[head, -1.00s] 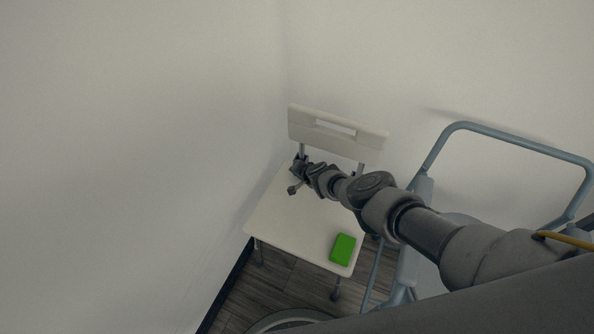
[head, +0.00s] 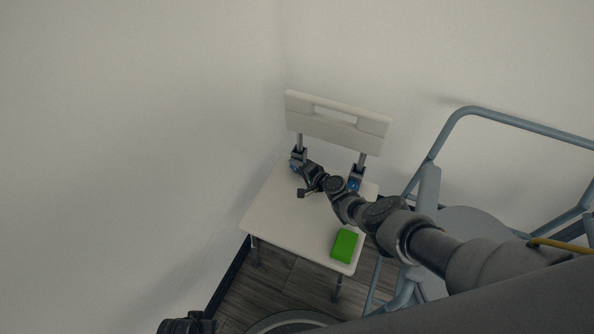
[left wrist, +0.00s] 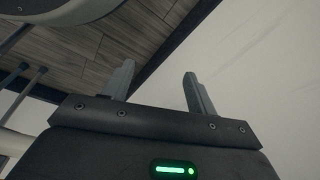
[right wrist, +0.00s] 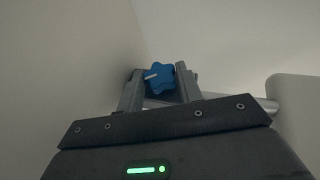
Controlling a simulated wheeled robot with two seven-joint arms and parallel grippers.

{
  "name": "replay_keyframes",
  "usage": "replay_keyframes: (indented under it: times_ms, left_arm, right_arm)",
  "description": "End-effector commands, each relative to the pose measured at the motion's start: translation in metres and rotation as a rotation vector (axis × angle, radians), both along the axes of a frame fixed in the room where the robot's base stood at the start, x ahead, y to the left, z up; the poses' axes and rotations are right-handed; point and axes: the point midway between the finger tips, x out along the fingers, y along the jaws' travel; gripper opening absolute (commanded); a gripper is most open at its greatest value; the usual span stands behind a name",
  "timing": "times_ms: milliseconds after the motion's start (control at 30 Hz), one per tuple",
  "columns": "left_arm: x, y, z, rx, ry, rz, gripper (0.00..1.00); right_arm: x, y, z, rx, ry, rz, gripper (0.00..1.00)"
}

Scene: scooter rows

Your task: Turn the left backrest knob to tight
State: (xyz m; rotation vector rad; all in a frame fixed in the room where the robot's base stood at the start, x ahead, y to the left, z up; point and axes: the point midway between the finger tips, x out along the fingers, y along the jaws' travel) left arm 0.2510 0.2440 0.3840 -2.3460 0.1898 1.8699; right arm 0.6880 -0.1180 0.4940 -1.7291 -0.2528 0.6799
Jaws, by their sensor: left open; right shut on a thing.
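A white chair with a slotted backrest (head: 337,122) stands in the corner. The left backrest knob, blue and star-shaped with a white pointer, shows between my right fingers in the right wrist view (right wrist: 161,78). Its pointer points left there. In the head view my right gripper (head: 298,165) is at the left backrest bracket, shut on this knob and partly hiding it. The right backrest knob (head: 354,184) is blue, at the right bracket. My left gripper (left wrist: 158,88) is open and empty, away from the chair.
A green box (head: 344,246) lies on the front right of the chair seat (head: 275,215). A blue-grey tubular frame (head: 430,190) stands to the right, under my right arm. Walls close in behind and to the left.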

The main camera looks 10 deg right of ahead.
Motion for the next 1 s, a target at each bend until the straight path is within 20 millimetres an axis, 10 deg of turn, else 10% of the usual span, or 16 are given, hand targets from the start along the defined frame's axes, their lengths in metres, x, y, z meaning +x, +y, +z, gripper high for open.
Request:
replay_keyframes:
  times_ms: [600,633,767,1000]
  left_arm:
    - [0.004,-0.002,0.015,-0.004,-0.007,0.002,0.57]
    - [0.004,-0.002,0.015,-0.004,-0.007,0.002,0.57]
    - [0.004,-0.003,0.015,-0.004,-0.007,0.002,0.57]
    - [0.004,-0.003,0.015,-0.004,-0.007,0.002,0.57]
  right_arm:
    - [-0.003,0.004,-0.001,0.028,-0.012,0.008,0.13]
    - [-0.003,0.004,-0.001,0.028,-0.011,0.008,0.38]
    - [-0.002,0.002,-0.001,0.026,-0.012,0.006,0.55]
    - [-0.002,0.001,-0.001,0.024,-0.013,0.002,0.57]
